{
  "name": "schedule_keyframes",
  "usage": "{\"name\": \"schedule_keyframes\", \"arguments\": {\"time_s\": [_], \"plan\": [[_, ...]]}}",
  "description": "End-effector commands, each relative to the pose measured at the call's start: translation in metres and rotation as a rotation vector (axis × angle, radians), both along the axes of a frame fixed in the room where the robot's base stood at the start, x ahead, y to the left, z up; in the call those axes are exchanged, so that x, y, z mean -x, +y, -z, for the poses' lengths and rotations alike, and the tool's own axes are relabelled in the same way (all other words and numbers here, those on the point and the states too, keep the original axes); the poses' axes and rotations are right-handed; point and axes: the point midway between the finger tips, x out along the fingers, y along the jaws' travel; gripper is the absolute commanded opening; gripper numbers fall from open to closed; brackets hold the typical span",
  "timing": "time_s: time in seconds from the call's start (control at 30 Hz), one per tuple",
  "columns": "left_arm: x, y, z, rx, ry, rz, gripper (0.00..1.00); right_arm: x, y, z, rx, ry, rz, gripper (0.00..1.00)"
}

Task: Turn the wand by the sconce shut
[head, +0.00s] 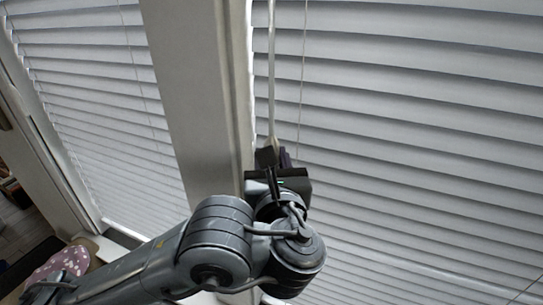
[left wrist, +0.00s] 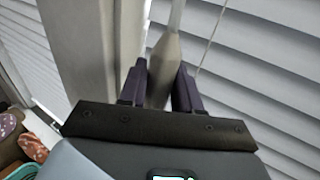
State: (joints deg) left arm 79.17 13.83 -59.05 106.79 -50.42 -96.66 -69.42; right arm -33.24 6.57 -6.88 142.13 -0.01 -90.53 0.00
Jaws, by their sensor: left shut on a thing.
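The wand (head: 271,75) is a thin pale rod hanging in front of the right-hand blind (head: 410,120), close to the white window post. In the left wrist view the wand's thicker grey-brown lower end (left wrist: 164,62) sits between the fingers of my left gripper (left wrist: 160,82). My left gripper (head: 270,158) is shut on this lower end in the head view, where the arm partly hides the hold. The blind's slats are tilted, with dark lines between them. My right gripper is in neither view. No sconce can be made out.
A thin cord (head: 302,80) hangs just right of the wand. The white post (head: 198,85) stands close on the left, with another blind (head: 85,70) beyond it. A pink patterned item (head: 58,264) lies at the lower left.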

Motion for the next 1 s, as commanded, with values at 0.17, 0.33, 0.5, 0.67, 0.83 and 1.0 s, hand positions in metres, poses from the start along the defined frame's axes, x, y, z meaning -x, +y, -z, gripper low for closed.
{"name": "schedule_keyframes", "arguments": {"time_s": [0.17,0.33,0.5,0.67,0.83,1.0], "plan": [[-0.001,0.000,0.001,-0.001,0.002,-0.002,0.02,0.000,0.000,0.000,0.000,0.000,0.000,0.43],[-0.001,0.000,0.002,-0.001,0.003,-0.002,0.36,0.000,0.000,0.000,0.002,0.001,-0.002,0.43],[-0.001,0.000,0.001,-0.001,0.002,-0.001,0.51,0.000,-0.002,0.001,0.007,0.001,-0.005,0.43],[0.000,0.000,0.001,-0.001,0.001,-0.001,0.51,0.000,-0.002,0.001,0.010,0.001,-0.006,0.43],[0.005,-0.001,0.002,0.000,0.002,0.002,0.51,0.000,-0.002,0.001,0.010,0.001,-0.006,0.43],[0.025,-0.004,0.002,0.003,0.004,0.003,0.51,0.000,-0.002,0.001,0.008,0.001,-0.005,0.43]]}}
